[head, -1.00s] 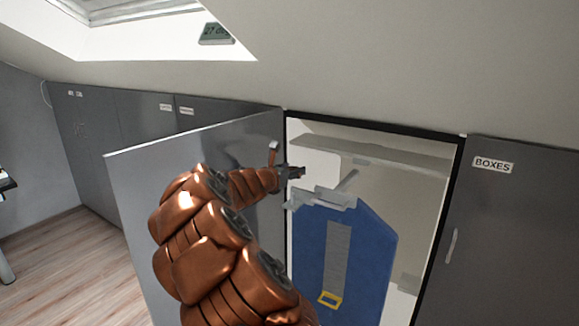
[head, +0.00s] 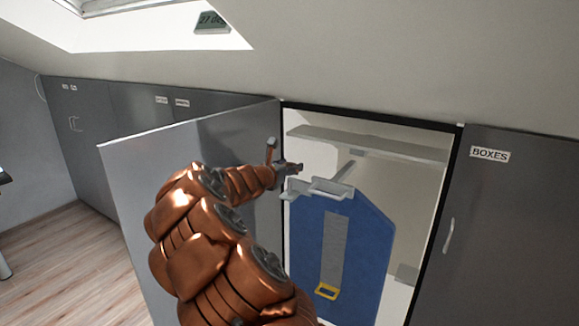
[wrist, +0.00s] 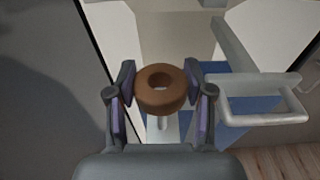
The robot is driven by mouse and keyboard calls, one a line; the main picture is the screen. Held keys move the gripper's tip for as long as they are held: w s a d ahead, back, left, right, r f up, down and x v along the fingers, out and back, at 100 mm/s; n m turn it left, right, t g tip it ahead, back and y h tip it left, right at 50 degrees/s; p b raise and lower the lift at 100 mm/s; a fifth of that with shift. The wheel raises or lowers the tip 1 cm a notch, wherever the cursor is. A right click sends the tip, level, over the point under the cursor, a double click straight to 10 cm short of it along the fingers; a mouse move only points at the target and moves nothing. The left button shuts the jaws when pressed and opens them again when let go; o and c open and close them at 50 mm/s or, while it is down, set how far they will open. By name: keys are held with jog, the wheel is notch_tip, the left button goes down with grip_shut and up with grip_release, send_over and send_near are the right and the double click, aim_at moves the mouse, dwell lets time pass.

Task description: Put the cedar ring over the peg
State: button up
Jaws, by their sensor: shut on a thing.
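The cedar ring (wrist: 172,101), a thick brown ring with a round hole, is in the wrist view between the two fingers of my gripper (wrist: 160,84). My gripper is shut on the ring's sides. I cannot tell whether ring and peg touch. In the head view my gripper (head: 296,167) is in the cupboard opening, just above the left end of a pale bracket (head: 330,187). The ring is not clear there.
A blue ironing board (head: 366,240) with a grey strip and yellow buckle hangs below the bracket in the open cupboard. The grey door (head: 135,190) stands open to the left of the opening. A shelf (head: 370,146) lies behind. A closed door labelled BOXES (head: 500,230) is at right.

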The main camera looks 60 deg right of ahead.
aim_at(289, 194)
jog(key=shift+f+b, duration=2.35)
jog(key=shift+f, duration=1.1)
jog(key=o, duration=1)
jog(key=shift+s+a+r, duration=0.1)
jog(key=shift+a+r, duration=0.2)
jog(key=shift+a, duration=1.65)
jog(key=shift+s+a+r, duration=0.1)
jog(key=shift+a+r, duration=0.15)
jog(key=shift+a, duration=1.75)
jog(key=shift+s+a+r, duration=0.1)
jog(key=shift+a+r, duration=0.2)
jog(key=shift+a, duration=1.65)
jog(key=shift+a+r, duration=0.1)
